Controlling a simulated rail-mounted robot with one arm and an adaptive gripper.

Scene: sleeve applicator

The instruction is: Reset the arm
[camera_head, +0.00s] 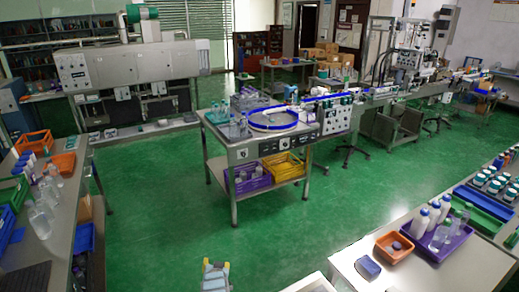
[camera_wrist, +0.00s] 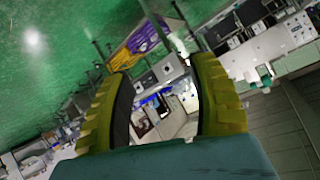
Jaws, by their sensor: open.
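My gripper shows in the wrist view (camera_wrist: 168,105), with its two yellow ribbed fingers spread apart and nothing between them. The wrist view is tilted and looks out over the room, with the green floor at upper left. In the head view a small grey, blue and yellow part of my own arm (camera_head: 216,275) shows at the bottom edge, over bare floor. The gripper touches nothing that I can see.
A steel cart with a round turntable (camera_head: 273,120) stands mid-room, with purple (camera_head: 247,179) and yellow (camera_head: 283,166) crates below. A bench with bottles (camera_head: 62,235) is at left. A table with an orange tray (camera_head: 394,247) and purple tray (camera_head: 437,243) is at right. Green floor between is clear.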

